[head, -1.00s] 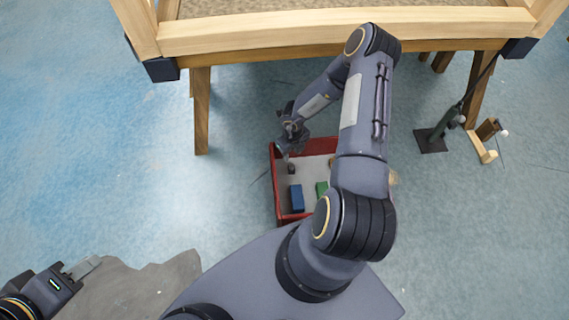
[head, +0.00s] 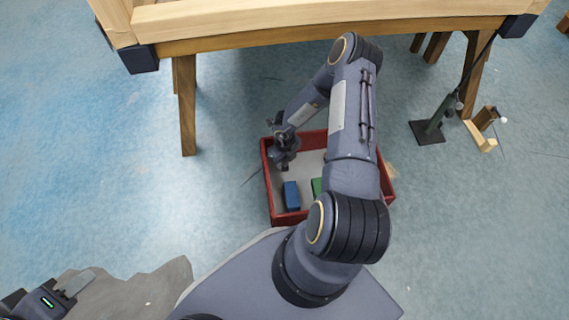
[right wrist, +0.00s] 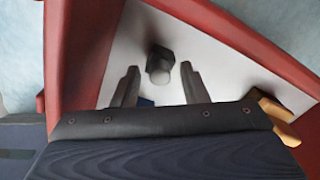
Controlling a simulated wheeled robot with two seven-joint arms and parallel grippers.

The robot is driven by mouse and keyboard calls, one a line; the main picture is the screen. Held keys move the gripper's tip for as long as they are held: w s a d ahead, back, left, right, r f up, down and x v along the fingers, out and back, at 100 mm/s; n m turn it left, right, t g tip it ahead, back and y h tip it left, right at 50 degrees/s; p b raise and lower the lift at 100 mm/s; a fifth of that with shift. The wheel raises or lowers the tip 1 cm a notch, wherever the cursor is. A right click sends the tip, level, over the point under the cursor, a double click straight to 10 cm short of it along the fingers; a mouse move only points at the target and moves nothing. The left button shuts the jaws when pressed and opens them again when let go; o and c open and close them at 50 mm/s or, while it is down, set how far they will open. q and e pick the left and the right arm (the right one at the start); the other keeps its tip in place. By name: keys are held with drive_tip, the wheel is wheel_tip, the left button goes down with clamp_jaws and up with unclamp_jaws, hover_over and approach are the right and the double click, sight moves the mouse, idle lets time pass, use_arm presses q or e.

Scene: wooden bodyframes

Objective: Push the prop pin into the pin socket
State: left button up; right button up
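A small dark piece with a grey round end (right wrist: 160,65), possibly the prop pin, stands in the red box in the right wrist view. My right gripper (right wrist: 160,85) is open, with one finger on each side of it and gaps visible. In the head view my right gripper (head: 281,160) is low at the box's far left corner and hides the piece. A dark green prop post (head: 434,124) on a black base stands right of the box; I cannot make out the pin socket. My left gripper (head: 76,284) is at the lower left, its finger opening unclear.
The red box (head: 268,190) also holds a blue block (head: 291,195) and a green block (head: 317,187). A wooden frame (head: 320,32) on legs spans the back. A small wooden bracket (head: 482,132) stands far right. The floor left of the box is clear.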

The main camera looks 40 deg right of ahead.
sight(285, 161)
clamp_jaws()
drive_tip(key=shift+r+p, duration=0.75)
drive_tip(key=shift+p, duration=0.1)
idle(0.6)
drive_tip(key=shift+r+p, duration=1.7)
drive_tip(key=shift+p, duration=0.15)
